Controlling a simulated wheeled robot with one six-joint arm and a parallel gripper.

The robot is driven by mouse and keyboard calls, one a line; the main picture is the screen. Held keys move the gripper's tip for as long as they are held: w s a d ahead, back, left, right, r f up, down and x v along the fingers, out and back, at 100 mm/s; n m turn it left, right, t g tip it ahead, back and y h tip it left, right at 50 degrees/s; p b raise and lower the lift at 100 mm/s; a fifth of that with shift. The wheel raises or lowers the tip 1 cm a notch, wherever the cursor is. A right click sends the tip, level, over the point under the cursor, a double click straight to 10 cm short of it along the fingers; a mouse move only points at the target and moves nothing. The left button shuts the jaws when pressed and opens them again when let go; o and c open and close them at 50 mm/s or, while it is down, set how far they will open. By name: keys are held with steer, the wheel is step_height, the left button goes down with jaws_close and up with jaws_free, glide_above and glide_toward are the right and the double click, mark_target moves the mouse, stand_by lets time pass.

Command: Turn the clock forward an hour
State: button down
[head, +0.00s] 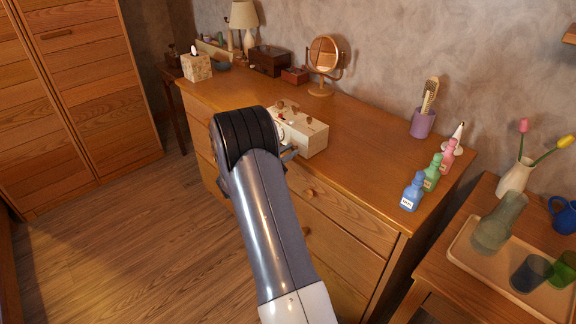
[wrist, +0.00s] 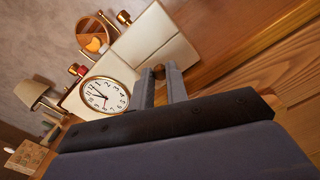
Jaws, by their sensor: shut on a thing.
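The clock is a cream box (head: 309,139) on the dresser top, with small brass-coloured pieces on its upper side. In the wrist view its round white dial (wrist: 105,96) has a gold rim, black numerals and dark hands. The dial is tilted in that view, and the hour is hard to read. My gripper (wrist: 161,76) is at the front of the box, beside the dial. Its two grey fingers are shut on a small brown knob (wrist: 158,71) on the cream front. In the head view my arm hides most of the dial and the knob.
On the dresser (head: 361,126) stand a round mirror (head: 326,54), a tissue box (head: 196,67), a purple cup (head: 422,123) and blue, green and pink bottles (head: 412,192). The dresser top right of the clock is clear. A tray (head: 466,254) with glassware is at the right.

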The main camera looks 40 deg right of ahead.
steer(key=m+b, duration=0.6)
steer(key=b, duration=0.4)
steer(key=m+b, duration=0.6)
steer(key=b, duration=0.5)
steer(key=shift+s+f+m, duration=0.1)
steer(key=shift+f+m, duration=0.1)
steer(key=shift+m, duration=0.2)
steer(key=shift+r, duration=0.1)
steer(key=c, duration=1.4)
jaws_free()
steer(key=shift+r+p, duration=0.15)
steer(key=shift+p, duration=0.25)
